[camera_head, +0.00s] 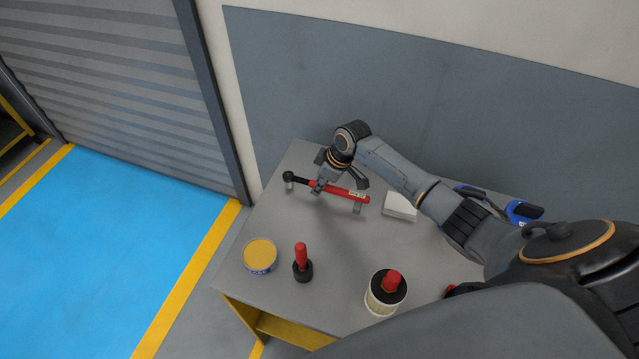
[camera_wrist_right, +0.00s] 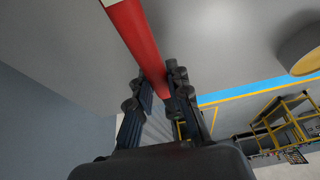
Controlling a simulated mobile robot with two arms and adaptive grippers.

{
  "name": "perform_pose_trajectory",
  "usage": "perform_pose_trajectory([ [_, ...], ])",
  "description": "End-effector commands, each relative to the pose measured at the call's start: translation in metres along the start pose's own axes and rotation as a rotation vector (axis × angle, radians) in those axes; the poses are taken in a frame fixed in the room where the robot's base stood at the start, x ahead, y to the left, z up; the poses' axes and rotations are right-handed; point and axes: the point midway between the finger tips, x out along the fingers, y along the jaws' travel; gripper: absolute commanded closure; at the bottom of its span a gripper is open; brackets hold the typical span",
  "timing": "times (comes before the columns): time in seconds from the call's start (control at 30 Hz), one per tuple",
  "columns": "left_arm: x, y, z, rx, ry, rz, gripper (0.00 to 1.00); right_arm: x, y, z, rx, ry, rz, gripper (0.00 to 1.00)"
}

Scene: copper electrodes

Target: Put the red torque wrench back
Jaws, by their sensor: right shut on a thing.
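The red torque wrench (camera_head: 345,193), with a black head at its left end, is level over the far part of the grey table (camera_head: 335,245). Small grey posts, one under the head (camera_head: 289,186) and one under the red end (camera_head: 357,208), are right below it; I cannot tell whether it touches them. My right gripper (camera_head: 322,186) is shut on the wrench from above. In the right wrist view the red handle (camera_wrist_right: 138,45) runs between the fingers (camera_wrist_right: 162,92). My left gripper is not in view.
A yellow-topped tin (camera_head: 260,255), a red-handled black tool (camera_head: 302,264) and a pale round container (camera_head: 385,293) with a red-handled piece stand nearer. A white block (camera_head: 399,206) lies right of the wrench. A blue object (camera_head: 524,212) is behind my right arm. The table's middle is clear.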

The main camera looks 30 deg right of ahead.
Motion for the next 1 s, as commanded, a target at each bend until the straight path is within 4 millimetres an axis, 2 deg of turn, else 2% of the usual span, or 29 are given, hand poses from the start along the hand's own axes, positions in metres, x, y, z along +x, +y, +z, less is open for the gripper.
perform_pose_trajectory([
  [0.83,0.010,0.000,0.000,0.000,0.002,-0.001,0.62,0.015,0.000,0.005,0.000,0.002,0.001,1.00],
  [0.87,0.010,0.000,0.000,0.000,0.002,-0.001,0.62,0.015,0.000,0.005,0.000,0.002,0.001,0.76],
  [0.97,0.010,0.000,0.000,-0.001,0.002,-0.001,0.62,0.015,0.000,0.005,0.000,0.002,0.001,0.56],
  [1.0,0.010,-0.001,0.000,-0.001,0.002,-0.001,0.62,0.015,0.000,0.005,0.000,0.002,0.001,0.56],
])
